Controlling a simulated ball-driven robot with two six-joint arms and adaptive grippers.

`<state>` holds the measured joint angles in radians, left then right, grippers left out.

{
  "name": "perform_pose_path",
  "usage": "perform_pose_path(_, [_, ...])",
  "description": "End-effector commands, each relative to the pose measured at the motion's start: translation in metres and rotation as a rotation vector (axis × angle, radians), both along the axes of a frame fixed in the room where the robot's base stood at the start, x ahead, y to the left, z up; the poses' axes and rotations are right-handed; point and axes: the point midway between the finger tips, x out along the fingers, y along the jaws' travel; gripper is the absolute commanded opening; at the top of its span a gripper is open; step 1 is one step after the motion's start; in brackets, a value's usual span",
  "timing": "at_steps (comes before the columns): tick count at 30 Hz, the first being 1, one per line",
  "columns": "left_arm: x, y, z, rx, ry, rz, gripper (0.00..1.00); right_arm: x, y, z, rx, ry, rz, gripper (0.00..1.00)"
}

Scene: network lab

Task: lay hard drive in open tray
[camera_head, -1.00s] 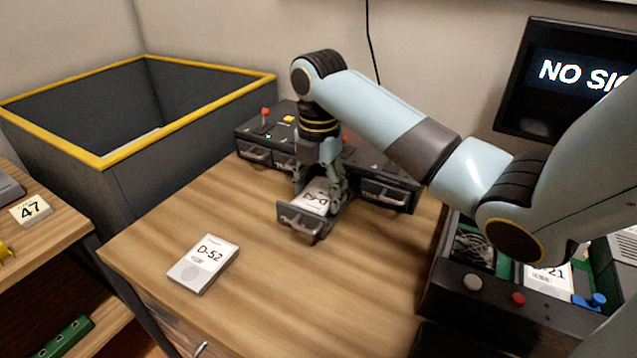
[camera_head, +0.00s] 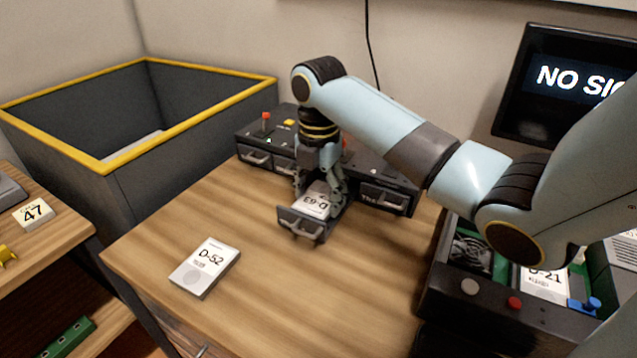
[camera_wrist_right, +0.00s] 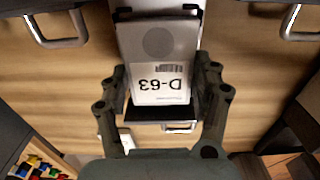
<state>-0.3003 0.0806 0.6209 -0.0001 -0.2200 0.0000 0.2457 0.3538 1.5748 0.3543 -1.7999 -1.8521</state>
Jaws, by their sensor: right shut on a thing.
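The hard drive marked D-63 (camera_head: 316,203) is between the fingers of my right gripper (camera_head: 319,190), at the open tray (camera_head: 303,224) pulled out of the dark drive unit (camera_head: 386,191). My right gripper is shut on the drive's two sides. The wrist view shows the drive (camera_wrist_right: 160,62) with its label upside down and the right gripper's fingers (camera_wrist_right: 162,98) on either side. The drive lies over the tray, behind its handled front. I cannot tell whether it touches the tray floor. A second drive, D-52 (camera_head: 206,267), lies flat on the table. My left gripper is not in view.
A big dark bin with a yellow rim (camera_head: 200,112) stands at the left behind the table. A dark box with fans and a D-21 drive (camera_head: 545,283) is at the right. The table front (camera_head: 290,305) is clear. A monitor (camera_head: 565,85) stands at the back right.

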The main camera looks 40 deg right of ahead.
Motion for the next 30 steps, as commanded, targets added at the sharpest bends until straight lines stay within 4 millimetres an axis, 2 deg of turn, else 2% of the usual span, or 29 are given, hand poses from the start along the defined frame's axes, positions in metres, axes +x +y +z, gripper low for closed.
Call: perform_pose_path(30, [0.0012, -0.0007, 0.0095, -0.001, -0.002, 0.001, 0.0, 0.0003, 0.0003, 0.0003, 0.0, -0.001, 0.001, 0.24])
